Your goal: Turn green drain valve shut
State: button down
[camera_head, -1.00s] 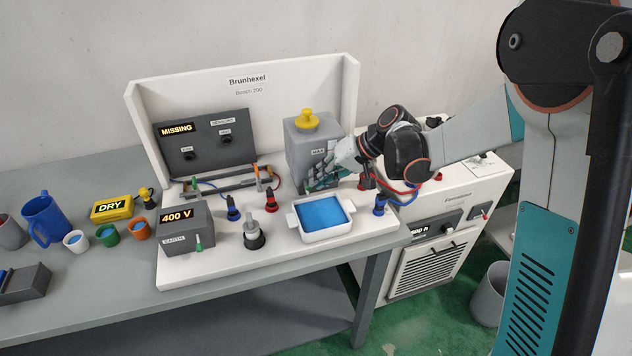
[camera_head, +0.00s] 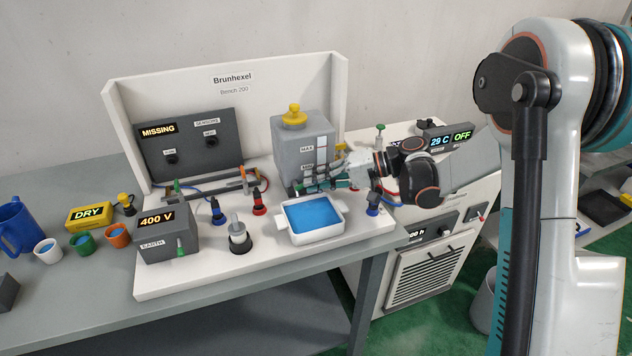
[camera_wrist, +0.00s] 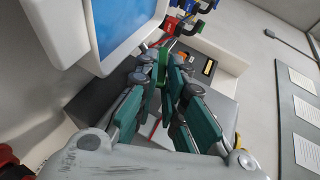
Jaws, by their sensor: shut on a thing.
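The green drain valve (camera_wrist: 162,68) is a small green lever, seen in the wrist view between the tips of my teal-padded fingers. My gripper (camera_wrist: 160,85) is shut on it. In the head view my gripper (camera_head: 322,184) is at the lower front of the grey tank (camera_head: 295,150), which has a yellow cap and MAX and MIN labels. The valve is mostly hidden by my fingers there, so its exact angle is hard to tell. The white tray (camera_head: 287,233) of blue liquid stands just in front of the tank, close below my gripper.
A 400 V box (camera_head: 168,232), a dark cylinder with a pale top (camera_head: 239,240) and red and blue connectors stand left of the tray. A blue connector (camera_head: 373,203) stands right of it. Coloured cups and a yellow DRY meter (camera_head: 89,216) are at the left.

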jog(key=c, duration=1.7)
grip_release()
jog(key=v, duration=1.2)
jog(key=shift+f, duration=0.1)
jog(key=shift+o, duration=0.7)
